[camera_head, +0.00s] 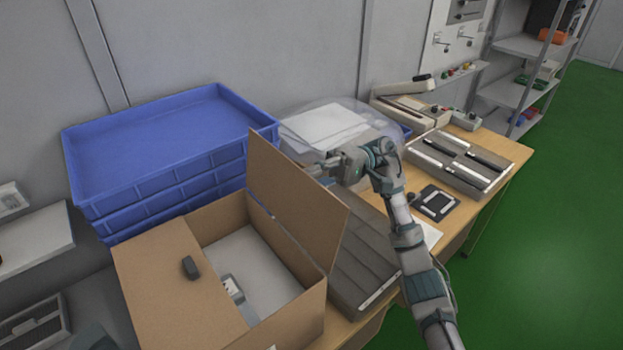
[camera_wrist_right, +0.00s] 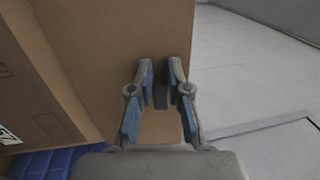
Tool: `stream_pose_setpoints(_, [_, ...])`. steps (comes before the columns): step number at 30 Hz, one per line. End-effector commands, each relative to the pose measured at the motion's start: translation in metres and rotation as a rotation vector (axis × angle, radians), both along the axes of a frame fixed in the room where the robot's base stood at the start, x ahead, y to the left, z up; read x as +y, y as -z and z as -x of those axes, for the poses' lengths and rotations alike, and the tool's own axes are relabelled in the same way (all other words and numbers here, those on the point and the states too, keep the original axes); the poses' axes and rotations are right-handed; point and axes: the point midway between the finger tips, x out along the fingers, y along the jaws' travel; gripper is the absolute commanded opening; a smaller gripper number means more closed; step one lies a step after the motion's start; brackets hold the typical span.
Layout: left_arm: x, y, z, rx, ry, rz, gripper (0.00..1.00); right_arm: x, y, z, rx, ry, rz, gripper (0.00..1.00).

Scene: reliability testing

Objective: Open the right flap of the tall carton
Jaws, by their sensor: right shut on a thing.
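The tall brown carton (camera_head: 305,318) stands at the front of the table. Its right flap (camera_head: 285,195) stands steeply up; it also fills much of the right wrist view (camera_wrist_right: 110,50). Its left flap (camera_head: 165,275) lies about flat over the left part of the carton, with a dark knob (camera_head: 190,267) on it. My right gripper (camera_head: 320,169) is at the outer side of the right flap. In the right wrist view its fingers (camera_wrist_right: 161,72) are shut on the dark knob (camera_wrist_right: 160,92) of the right flap. My left gripper is not in view.
A grey device (camera_head: 233,288) shows inside the carton. Stacked blue crates (camera_head: 165,140) stand behind it. A grey ribbed tray (camera_head: 355,265) is close to its right. A clear bag (camera_head: 335,120) lies behind my gripper. Green floor is open at right.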

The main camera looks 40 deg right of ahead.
Motion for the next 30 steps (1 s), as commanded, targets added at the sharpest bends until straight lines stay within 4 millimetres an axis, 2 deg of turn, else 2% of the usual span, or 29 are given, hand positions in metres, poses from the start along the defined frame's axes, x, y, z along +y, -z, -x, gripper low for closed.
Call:
stream_pose_setpoints(1, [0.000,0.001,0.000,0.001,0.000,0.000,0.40,0.001,0.004,-0.002,0.007,0.003,0.005,0.22])
stream_pose_setpoints(3, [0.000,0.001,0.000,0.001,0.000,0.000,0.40,0.001,0.003,-0.002,0.006,0.003,0.005,0.39])
stream_pose_setpoints(4, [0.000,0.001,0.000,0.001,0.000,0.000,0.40,0.001,0.003,-0.002,0.006,0.003,0.005,0.43])
stream_pose_setpoints(12, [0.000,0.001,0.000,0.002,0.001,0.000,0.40,0.000,0.001,0.001,0.001,0.002,0.001,0.43])
stream_pose_setpoints(16, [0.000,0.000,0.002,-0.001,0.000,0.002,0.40,-0.009,0.001,-0.001,0.002,0.004,0.000,0.43])
stream_pose_setpoints(20, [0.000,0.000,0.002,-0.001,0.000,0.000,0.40,-0.032,0.006,-0.003,0.002,0.006,-0.001,0.43])
stream_pose_setpoints(27, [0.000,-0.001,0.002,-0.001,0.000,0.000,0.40,-0.086,0.016,-0.010,0.004,0.004,-0.002,0.43])
stream_pose_setpoints(30, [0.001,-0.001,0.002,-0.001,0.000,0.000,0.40,-0.101,0.020,-0.012,0.003,0.004,-0.002,0.43])
